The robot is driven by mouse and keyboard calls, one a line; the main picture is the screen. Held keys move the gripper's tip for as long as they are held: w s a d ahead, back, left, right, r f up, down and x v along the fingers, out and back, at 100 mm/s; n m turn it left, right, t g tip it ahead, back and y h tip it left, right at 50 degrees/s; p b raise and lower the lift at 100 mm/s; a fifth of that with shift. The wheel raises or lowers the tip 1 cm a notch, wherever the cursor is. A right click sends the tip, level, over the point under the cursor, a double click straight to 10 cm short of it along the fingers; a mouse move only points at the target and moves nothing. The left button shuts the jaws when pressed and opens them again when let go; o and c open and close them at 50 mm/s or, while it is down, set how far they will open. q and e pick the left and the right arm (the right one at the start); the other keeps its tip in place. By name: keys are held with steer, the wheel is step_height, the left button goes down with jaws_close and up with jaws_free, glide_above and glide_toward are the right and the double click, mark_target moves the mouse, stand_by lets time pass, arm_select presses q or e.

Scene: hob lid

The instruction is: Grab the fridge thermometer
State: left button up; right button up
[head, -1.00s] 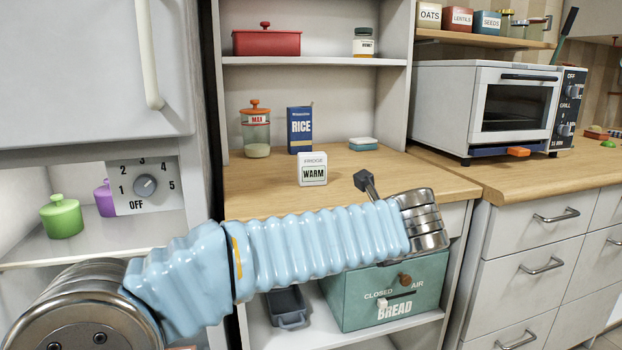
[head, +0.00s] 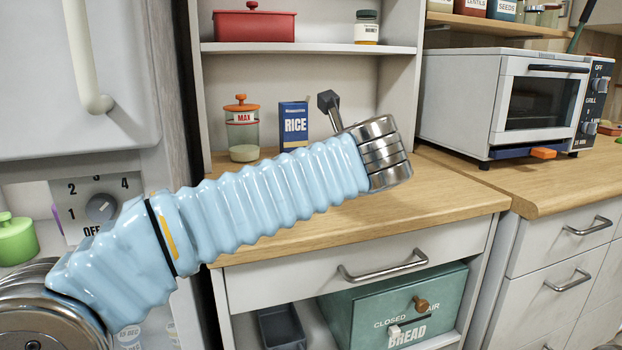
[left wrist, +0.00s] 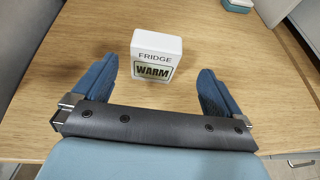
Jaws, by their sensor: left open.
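The fridge thermometer (left wrist: 154,55) is a small white block with the words FRIDGE and WARM on its face. In the left wrist view it stands upright on the wooden counter, between and slightly beyond the fingertips. My left gripper (left wrist: 156,72) is open, with a blue finger on each side of the thermometer. In the head view my light blue left arm hides the thermometer and the left gripper's fingers. My right gripper is not in view.
An orange-lidded jar (head: 243,130) and a blue rice box (head: 294,126) stand at the back of the counter (head: 450,195). A blue-and-white item (left wrist: 238,5) lies farther back right. A toaster oven (head: 470,105) is at the right; the fridge (head: 50,80) is at the left.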

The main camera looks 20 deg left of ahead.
arm_select(q)
steer(key=x, duration=0.3)
steer(key=shift+w+a+f, duration=0.1)
steer(key=shift+w+a, duration=0.05)
steer(key=x, duration=0.5)
steer(key=shift+w+a+r, duration=0.1)
steer(key=shift+a+r, duration=0.15)
steer(key=shift+a, duration=0.1)
steer(key=shift+c, duration=0.3)
steer(key=c, duration=1)
